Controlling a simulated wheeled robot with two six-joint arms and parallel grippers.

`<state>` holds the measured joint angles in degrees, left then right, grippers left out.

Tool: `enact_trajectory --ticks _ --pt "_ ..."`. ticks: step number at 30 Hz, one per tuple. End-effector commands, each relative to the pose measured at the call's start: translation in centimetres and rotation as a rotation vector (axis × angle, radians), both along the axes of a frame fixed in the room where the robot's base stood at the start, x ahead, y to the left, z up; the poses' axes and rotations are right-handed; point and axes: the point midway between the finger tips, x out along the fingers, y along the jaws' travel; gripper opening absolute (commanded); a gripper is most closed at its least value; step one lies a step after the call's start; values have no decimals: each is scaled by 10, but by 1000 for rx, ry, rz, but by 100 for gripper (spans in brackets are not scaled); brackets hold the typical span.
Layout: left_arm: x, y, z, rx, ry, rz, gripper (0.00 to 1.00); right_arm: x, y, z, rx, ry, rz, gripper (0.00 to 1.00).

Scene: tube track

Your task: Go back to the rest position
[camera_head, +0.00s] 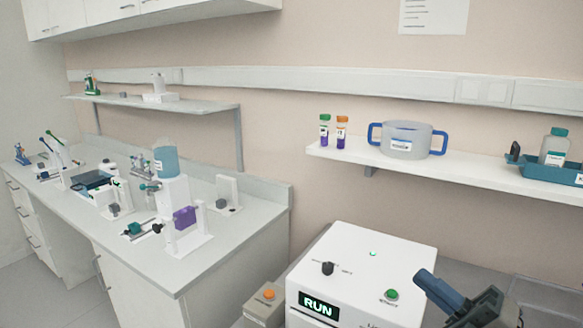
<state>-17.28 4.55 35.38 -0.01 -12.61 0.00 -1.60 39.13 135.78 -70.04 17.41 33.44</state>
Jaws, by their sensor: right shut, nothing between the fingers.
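My right gripper (428,284) shows at the bottom right, dark blue-grey, pointing up and left. It is shut with nothing held. It appears in front of the right part of a white machine (350,260), whose display reads RUN. In this view I cannot tell how far it is from the machine. The rest of my right arm is cut off by the lower edge. My left gripper is not in view.
A shelf (465,175) holds two tubes (341,132), a blue-handled pot (405,142) and a blue tray (540,176) with a bottle (554,147). A grey box with an orange button (268,294) stands left of the machine. A bench (180,262) at left carries several devices.

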Motion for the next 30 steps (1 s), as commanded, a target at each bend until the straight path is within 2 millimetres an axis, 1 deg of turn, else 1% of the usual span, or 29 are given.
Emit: enact_trajectory --ticks 1,2,4,5,6,8,9,11,12,14,15,17,18,20,21,24,27,30 --pt "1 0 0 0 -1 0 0 2 -11 0 132 31 -55 0" --pt "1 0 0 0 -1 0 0 4 -19 0 207 50 -93 0" --pt "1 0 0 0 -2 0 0 9 -42 -8 372 112 -194 0" --pt "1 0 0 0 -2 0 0 11 -52 -15 440 144 -241 0" --pt "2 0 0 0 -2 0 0 14 -65 -25 524 194 -306 0" --pt "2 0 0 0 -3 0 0 15 -85 -47 642 281 -410 0" --pt "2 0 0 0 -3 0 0 15 -97 -65 712 348 -481 0" --pt "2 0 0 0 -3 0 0 12 -112 -97 805 460 -592 0" --pt "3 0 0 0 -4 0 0 7 -121 -121 860 543 -665 0" --pt "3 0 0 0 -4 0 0 -4 -129 -159 927 679 -775 0" --pt "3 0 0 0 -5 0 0 -14 -132 -186 963 777 -847 0" --pt "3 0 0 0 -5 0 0 -33 -132 -224 1001 929 -946 0" --pt "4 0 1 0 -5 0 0 -46 -129 -246 1017 1027 -1001 0" --pt "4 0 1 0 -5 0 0 -67 -123 -275 1025 1162 -1070 0" --pt "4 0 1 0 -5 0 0 -80 -118 -291 1026 1242 -1108 0" --pt "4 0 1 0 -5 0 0 -110 -105 -321 1015 1420 -1177 0" --pt "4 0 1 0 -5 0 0 -139 -90 -343 992 1577 -1224 0" --pt "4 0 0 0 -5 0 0 -166 -76 -359 961 1722 -1258 0"
